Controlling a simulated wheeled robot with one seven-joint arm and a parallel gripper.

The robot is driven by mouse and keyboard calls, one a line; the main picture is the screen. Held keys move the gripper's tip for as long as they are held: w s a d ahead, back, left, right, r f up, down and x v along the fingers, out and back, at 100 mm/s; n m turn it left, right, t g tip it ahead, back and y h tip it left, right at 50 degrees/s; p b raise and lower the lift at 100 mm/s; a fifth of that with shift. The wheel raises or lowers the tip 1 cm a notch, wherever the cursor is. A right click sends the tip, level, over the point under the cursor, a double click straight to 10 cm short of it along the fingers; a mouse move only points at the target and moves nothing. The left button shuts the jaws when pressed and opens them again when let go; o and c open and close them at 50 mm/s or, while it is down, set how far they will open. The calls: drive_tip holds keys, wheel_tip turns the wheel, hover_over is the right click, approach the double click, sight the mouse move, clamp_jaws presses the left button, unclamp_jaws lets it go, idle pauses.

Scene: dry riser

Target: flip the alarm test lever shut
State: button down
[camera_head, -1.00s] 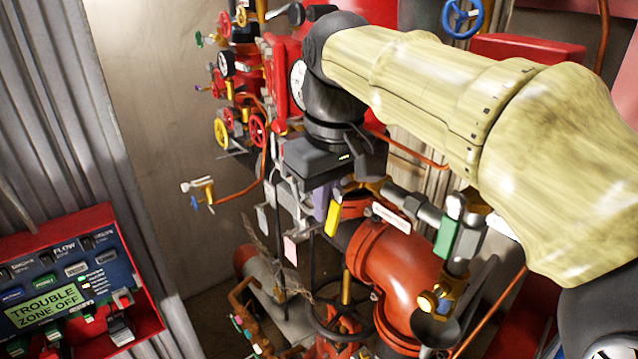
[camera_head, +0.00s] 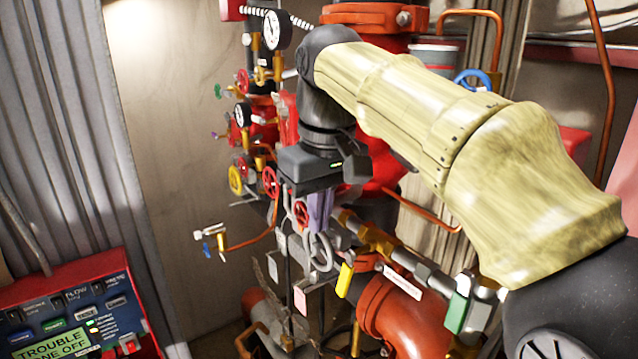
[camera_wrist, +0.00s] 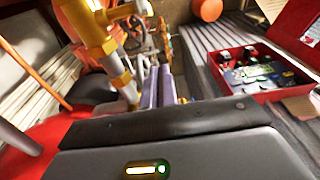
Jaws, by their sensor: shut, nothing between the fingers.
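My gripper (camera_head: 319,226) hangs from the wrist with its lilac fingers together and empty. It is in front of the pipework, above and left of a yellow tab-like handle (camera_head: 345,281). A green handle (camera_head: 457,311) sits lower right on grey pipe fittings. I cannot tell which of these is the alarm test lever. A grey ring-shaped part (camera_head: 319,252) shows just below the fingers; whether they touch it is unclear. In the wrist view the fingers (camera_wrist: 159,72) point away side by side, just right of a brass and yellow pipe (camera_wrist: 118,62).
Red and yellow valve wheels (camera_head: 236,180) and gauges crowd the left of the riser. A large orange-red pipe (camera_head: 408,322) is below. The plain wall left of the valves is clear.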

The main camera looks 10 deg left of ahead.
drive_tip(key=shift+w+a+r, duration=0.1)
drive_tip(key=shift+r, duration=2.15)
drive_tip(key=c, duration=2.1)
unclamp_jaws()
